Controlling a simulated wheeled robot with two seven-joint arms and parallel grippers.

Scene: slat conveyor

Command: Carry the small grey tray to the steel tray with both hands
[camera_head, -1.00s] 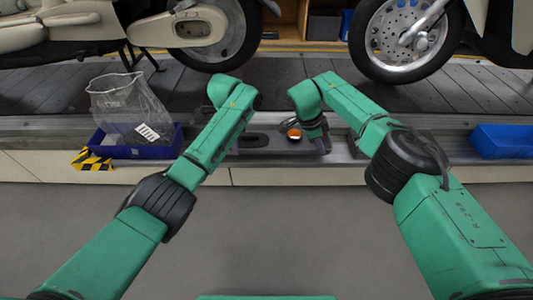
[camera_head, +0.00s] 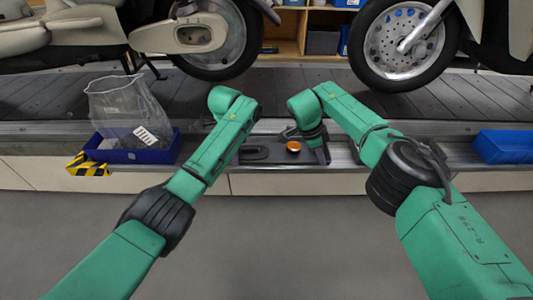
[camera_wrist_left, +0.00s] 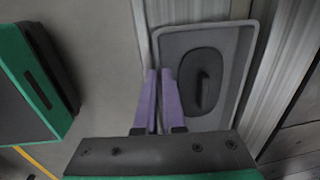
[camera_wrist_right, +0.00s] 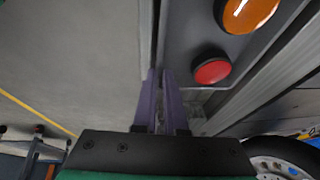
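The small grey tray (camera_head: 270,157) lies along the metal ledge in front of the conveyor, between my two arms. It also shows in the left wrist view (camera_wrist_left: 226,104) and right wrist view (camera_wrist_right: 190,35). It holds a dark oval piece (camera_wrist_left: 201,80), an orange round piece (camera_head: 294,147) and a red round piece (camera_wrist_right: 212,71). My left gripper (camera_wrist_left: 159,72) is nearly closed, with the tray's rim between its purple fingers; my arm hides it in the head view. My right gripper (camera_wrist_right: 159,72) is closed likewise on the rim at the other end. I cannot pick out the steel tray.
A blue bin (camera_head: 130,156) with a clear bag (camera_head: 125,105) stands left on the ledge, beside a yellow-black striped block (camera_head: 88,165). Another blue bin (camera_head: 505,147) stands right. Motorcycles stand on the slat conveyor (camera_head: 300,95) behind. The floor in front is clear.

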